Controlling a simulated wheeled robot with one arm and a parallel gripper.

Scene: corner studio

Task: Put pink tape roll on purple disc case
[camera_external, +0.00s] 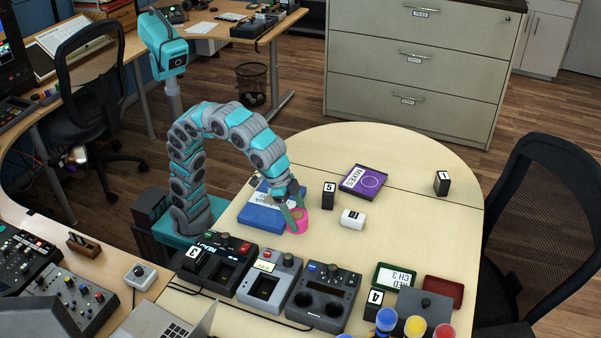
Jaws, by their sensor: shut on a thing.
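The pink tape roll (301,226) is at the left middle of the light wooden table, at the right edge of a blue case. My gripper (293,217) reaches down from above and is shut on the pink tape roll. Whether the roll touches the table is hard to tell. The purple disc case (350,184) with a white "MIXES" label and a ring drawing lies flat farther back and to the right of my gripper. Nothing lies on it.
The blue case (262,216) lies left of my gripper. A black block marked 5 (328,195) stands between the roll and the purple case. A small white box (352,219) is to the right.

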